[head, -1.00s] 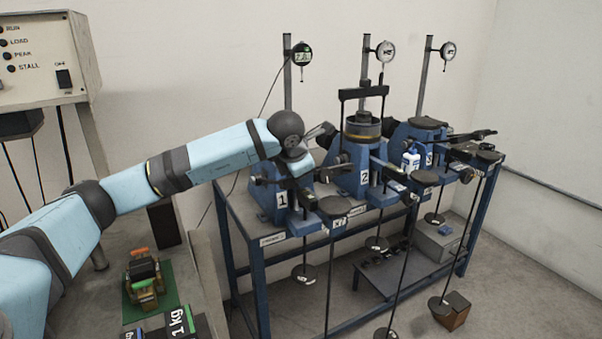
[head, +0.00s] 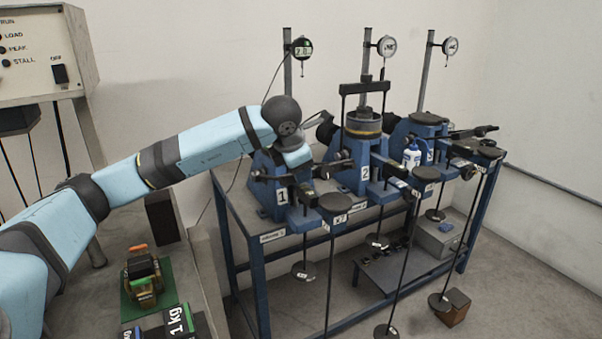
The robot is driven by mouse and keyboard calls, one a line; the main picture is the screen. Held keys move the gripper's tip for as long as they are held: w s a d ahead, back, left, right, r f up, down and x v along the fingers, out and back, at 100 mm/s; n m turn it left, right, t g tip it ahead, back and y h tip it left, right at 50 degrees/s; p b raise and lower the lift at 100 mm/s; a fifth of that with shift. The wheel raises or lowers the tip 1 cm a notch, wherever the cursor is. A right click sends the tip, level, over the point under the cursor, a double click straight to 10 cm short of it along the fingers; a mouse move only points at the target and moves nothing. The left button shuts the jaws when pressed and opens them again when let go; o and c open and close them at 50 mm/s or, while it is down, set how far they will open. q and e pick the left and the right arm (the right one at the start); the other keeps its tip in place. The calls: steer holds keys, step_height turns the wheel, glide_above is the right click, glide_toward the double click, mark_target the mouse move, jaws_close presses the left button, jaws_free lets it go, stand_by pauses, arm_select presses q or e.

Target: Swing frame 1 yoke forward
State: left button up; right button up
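Frame 1 (head: 268,190) is a blue stand with a white "1" label at the left end of the bench. My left arm reaches over it from the left. My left gripper (head: 300,152) is at the top of frame 1, mostly hidden behind my dark wrist, and its fingers cannot be made out. The top of frame 1 and its yoke are largely covered by the wrist. A dark part shows just beyond the wrist, towards frame 2; I cannot tell whether it is yoke or gripper. My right gripper is not in view.
Frame 2 (head: 352,178) stands close on the right with an upright black yoke (head: 363,89). Frame 3 (head: 404,135) is farther right. Dial gauges on posts rise behind. Rods with weights hang in front.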

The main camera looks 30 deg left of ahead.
arm_select(q)
steer(key=v, duration=1)
steer(key=shift+d+r, duration=0.2)
steer(key=shift+r, duration=0.1)
steer(key=shift+s+f, duration=0.1)
